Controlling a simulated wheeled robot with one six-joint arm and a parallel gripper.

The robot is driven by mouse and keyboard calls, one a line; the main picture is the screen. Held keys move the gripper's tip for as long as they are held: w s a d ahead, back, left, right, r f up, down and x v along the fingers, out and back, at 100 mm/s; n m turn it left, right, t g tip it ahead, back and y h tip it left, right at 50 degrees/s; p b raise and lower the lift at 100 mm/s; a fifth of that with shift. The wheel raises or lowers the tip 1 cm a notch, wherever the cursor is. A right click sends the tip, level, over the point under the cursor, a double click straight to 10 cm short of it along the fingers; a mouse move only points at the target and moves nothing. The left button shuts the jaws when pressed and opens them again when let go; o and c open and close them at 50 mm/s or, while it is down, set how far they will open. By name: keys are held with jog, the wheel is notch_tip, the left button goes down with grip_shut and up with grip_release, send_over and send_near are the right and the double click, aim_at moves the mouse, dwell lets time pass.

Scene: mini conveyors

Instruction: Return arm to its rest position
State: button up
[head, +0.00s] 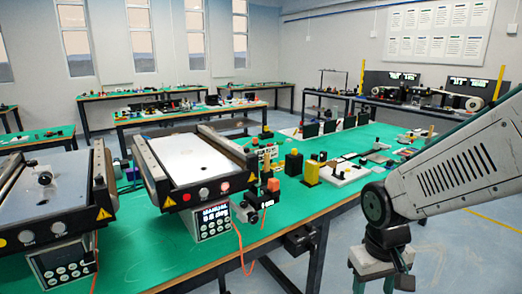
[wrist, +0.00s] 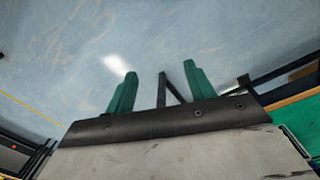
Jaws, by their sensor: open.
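My gripper (wrist: 159,69) shows in the wrist view as two green fingers standing well apart, with nothing between them. The fingers point over bare grey-blue floor. In the head view my grey arm reaches in from the right edge and bends down at a dark joint, to the right of the green-topped workbench (head: 285,215). The fingers cannot be made out there.
Two mini conveyors, a left one (head: 45,190) and a middle one (head: 185,160), stand on the workbench. Yellow-and-black blocks (head: 312,172) and small parts sit to their right. Other benches (head: 190,115) stand behind. Floor at lower right is open.

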jog(key=s+d+r+m+t, duration=0.1)
jog(key=s+d+r+m, duration=0.1)
jog(key=s+r, duration=1.1)
jog(key=shift+d+y, duration=0.3)
jog(key=shift+d, duration=0.6)
dwell(1.3)
